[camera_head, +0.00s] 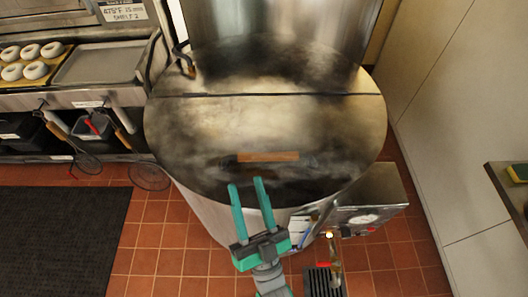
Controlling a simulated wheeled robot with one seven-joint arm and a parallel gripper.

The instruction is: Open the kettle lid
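The large round steel kettle (205,205) stands in the middle of the head view. Its lid (200,140) is a shiny metal disc with a dark seam across it, and its front half lies flat and closed over the kettle. A wooden handle bar (268,157) sits near the lid's front edge. My gripper (246,182) has teal fingers that are apart and empty. The fingertips appear just below the handle in the picture, over the lid's front rim. I cannot tell their height above the lid.
A control box with a gauge (362,218) is on the kettle's front right. A tray of bagels (35,65) lies on the counter at left. Wire skimmers (148,176) hang below it. A pale wall (450,120) closes the right side. A dark mat (60,240) covers the floor at left.

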